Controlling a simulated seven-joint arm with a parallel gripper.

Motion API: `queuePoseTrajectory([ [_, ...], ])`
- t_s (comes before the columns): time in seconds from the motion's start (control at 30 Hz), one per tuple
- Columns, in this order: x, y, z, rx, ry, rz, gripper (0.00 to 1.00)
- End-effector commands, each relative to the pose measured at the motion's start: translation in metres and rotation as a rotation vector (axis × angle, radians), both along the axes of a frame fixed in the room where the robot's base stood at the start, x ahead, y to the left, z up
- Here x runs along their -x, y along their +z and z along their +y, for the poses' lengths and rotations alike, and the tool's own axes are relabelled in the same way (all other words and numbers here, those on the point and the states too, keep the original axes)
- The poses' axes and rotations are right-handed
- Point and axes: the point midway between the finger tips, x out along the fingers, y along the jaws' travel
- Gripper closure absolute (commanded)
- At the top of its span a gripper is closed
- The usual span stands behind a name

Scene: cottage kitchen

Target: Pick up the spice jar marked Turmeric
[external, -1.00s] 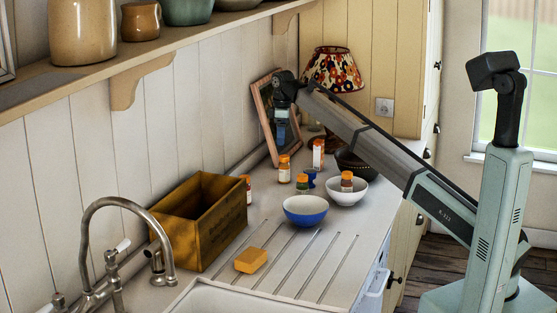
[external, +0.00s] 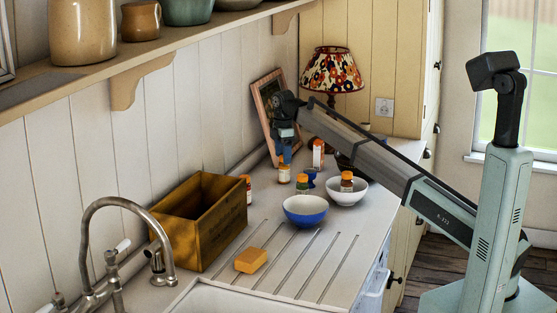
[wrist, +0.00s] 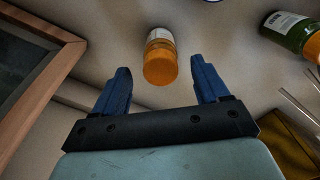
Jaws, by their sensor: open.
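Several spice jars with orange lids stand on the counter; no label is readable, so I cannot tell which is Turmeric. My gripper (external: 285,158) is above one jar (external: 284,176) near the picture frame, open and pointing down. In the wrist view that jar (wrist: 160,62), with an orange lid and pale label, shows between the open fingers (wrist: 160,72), with nothing gripped. Other jars are by the lamp (external: 318,154), at the white bowl (external: 347,181), and beside the crate (external: 247,188).
A picture frame (external: 263,99) leans on the wall close to my gripper; its wooden edge shows in the wrist view (wrist: 50,83). A blue bowl (external: 306,213), white bowl (external: 350,197), lamp (external: 332,70) and wooden crate (external: 225,233) stand around. A yellow sponge (external: 251,260) lies in front.

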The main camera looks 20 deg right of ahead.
Motion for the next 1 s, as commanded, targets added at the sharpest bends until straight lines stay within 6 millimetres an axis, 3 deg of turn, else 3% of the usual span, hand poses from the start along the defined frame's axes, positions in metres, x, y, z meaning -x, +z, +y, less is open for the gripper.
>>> queuePoseTrajectory([
  [0.33, 0.001, -0.024, -0.002, 0.0, -0.001, 0.0, 0.26],
  [0.67, 0.002, -0.063, -0.005, 0.0, -0.001, 0.001, 0.26],
  [0.93, 0.002, -0.066, -0.005, 0.0, -0.001, 0.0, 0.26],
  [1.0, 0.002, -0.066, -0.005, 0.0, -0.001, 0.0, 0.33],
])
